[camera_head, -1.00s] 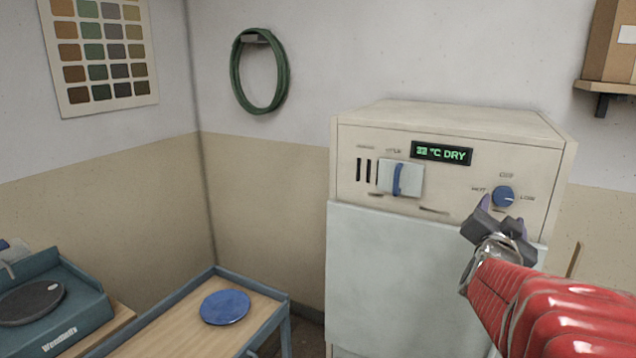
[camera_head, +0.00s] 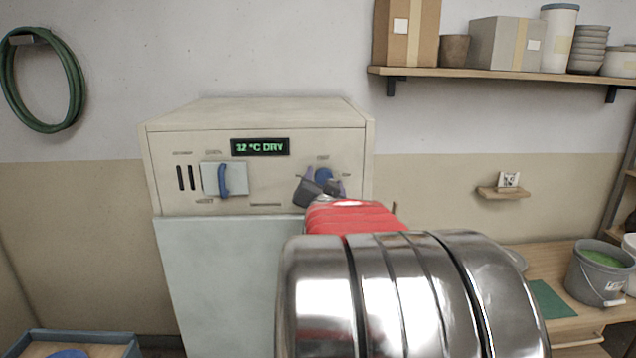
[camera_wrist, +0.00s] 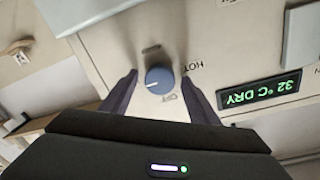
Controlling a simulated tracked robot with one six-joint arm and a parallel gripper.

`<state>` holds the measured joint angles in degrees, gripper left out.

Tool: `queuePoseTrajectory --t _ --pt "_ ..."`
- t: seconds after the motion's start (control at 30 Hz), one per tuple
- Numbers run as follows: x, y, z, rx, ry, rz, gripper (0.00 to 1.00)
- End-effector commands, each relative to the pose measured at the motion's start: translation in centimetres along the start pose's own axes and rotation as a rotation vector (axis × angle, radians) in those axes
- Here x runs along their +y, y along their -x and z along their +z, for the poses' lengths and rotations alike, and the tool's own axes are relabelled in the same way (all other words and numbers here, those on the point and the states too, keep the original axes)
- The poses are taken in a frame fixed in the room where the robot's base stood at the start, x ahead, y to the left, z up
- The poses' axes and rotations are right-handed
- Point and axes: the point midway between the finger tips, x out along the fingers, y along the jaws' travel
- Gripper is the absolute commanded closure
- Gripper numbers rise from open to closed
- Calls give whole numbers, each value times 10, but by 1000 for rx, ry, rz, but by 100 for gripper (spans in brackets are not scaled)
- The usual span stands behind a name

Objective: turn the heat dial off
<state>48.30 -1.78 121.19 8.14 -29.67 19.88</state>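The heat dial is a round blue knob on the cream kiln panel, seen in the head view (camera_head: 323,175) partly behind my gripper and fully in the wrist view (camera_wrist: 159,79). In the wrist view its white mark points left, away from the HOT label (camera_wrist: 195,68); the OFF label (camera_wrist: 167,98) is below the dial. The label on the left is hidden behind a finger. My gripper (camera_wrist: 160,80) is open, with one finger on each side of the dial and a small gap visible at each side. It also shows in the head view (camera_head: 325,183).
The panel has a green display (camera_head: 260,147) reading 32 °C DRY and a white switch plate with a blue handle (camera_head: 223,180). A shelf with boxes and pots (camera_head: 480,72) is above right. A bucket (camera_head: 600,272) stands on a bench at right.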

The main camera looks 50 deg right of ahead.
Motion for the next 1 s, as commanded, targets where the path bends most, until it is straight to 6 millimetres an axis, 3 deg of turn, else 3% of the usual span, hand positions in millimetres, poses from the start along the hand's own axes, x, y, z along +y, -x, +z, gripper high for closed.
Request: queuePoseTrajectory --t 0.57,1.0 --pt "2 0 -1 1 0 3 86" --pt "4 0 -1 5 68 4 86"
